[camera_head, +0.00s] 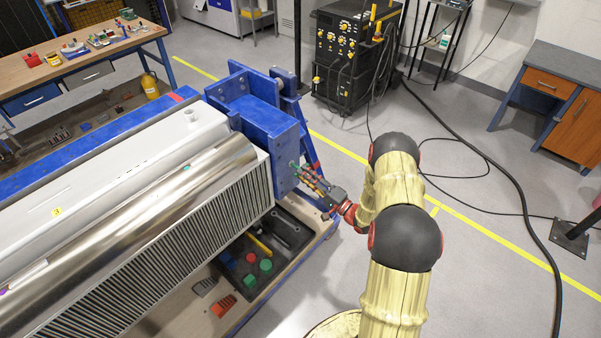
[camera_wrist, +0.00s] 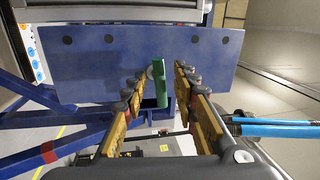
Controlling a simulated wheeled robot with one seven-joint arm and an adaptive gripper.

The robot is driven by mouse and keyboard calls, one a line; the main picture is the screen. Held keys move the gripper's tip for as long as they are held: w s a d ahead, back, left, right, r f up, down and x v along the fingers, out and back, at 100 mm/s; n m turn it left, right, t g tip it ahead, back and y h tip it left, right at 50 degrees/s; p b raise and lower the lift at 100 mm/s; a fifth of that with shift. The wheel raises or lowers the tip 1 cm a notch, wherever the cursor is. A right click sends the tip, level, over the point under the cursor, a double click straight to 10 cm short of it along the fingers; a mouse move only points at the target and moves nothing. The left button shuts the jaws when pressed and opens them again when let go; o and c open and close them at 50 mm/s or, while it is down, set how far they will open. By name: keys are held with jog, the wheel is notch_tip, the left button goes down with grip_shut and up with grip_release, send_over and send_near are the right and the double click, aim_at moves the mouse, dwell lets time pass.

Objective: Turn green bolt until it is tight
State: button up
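The green bolt (camera_wrist: 158,84) sticks out from the blue plate (camera_wrist: 95,60) of the rotary jig in the wrist view. My gripper (camera_wrist: 161,75) is open, with one finger on each side of the bolt. Gaps show between the bolt and both fingertips. In the head view my gripper (camera_head: 305,175) is at the blue end block (camera_head: 285,160) of the jig. The green bolt (camera_head: 293,166) shows there only as a small tip by the fingers. How far the bolt sits in the plate cannot be told.
A metal cylinder with a finned side (camera_head: 150,215) fills the jig to the left. A black tray (camera_head: 275,240) with coloured buttons lies below. A black equipment cabinet (camera_head: 345,60) stands behind. The floor to the right is mostly clear, with cables (camera_head: 500,190).

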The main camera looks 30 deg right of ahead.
jog(key=v, duration=0.9)
jog(key=shift+s, duration=0.15)
jog(key=shift+d, duration=0.15)
